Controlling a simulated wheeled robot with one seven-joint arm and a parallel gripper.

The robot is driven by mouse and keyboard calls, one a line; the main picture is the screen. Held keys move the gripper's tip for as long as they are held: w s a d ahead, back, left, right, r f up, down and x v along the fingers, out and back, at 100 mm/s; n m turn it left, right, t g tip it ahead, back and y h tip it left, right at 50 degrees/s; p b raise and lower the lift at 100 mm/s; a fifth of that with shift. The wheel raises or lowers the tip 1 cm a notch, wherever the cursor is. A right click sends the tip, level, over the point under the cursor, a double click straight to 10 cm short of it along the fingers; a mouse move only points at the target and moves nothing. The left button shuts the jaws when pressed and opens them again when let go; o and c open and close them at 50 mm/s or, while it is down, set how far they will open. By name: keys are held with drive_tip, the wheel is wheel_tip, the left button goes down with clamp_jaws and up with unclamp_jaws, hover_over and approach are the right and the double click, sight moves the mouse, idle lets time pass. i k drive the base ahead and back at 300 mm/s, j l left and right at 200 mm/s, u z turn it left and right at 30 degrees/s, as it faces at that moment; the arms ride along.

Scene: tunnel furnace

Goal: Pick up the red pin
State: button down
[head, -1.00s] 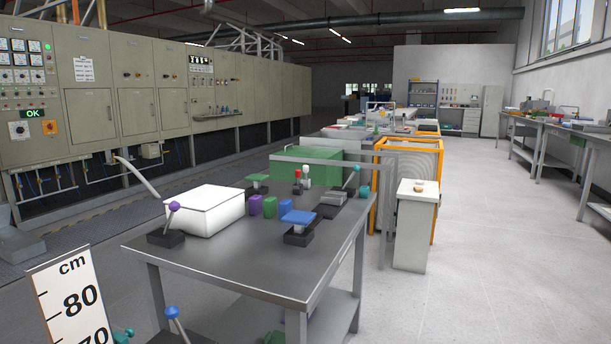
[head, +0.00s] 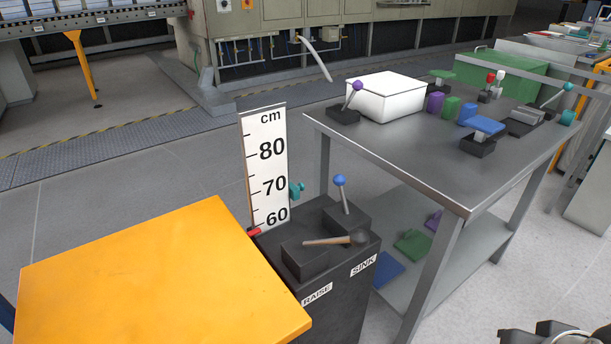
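A small red marker (head: 254,232) also shows at the foot of the cm scale (head: 267,165), near the 60 mark. A dark mechanical part at the bottom right edge looks like my gripper (head: 552,333). It is cut off by the frame, well apart from both red things, and its fingers cannot be made out.
A yellow-orange lift top (head: 150,275) and a dark RAISE/SINK lever box (head: 330,240) stand in front. The table bears a white box (head: 385,97), levers and coloured blocks. Blue and green plates lie on its lower shelf (head: 455,245). Floor is open at left and right.

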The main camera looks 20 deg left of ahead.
sight(491, 76)
drive_tip(key=u, duration=3.7)
drive_tip(key=z, duration=4.15)
drive_tip(key=i+l+z, duration=0.2)
drive_tip(key=z, duration=0.15)
drive_tip(key=i+l+z, duration=0.15)
drive_tip(key=i+z, duration=0.45)
drive_tip(key=z, duration=0.15)
drive_tip(key=i, duration=2.5)
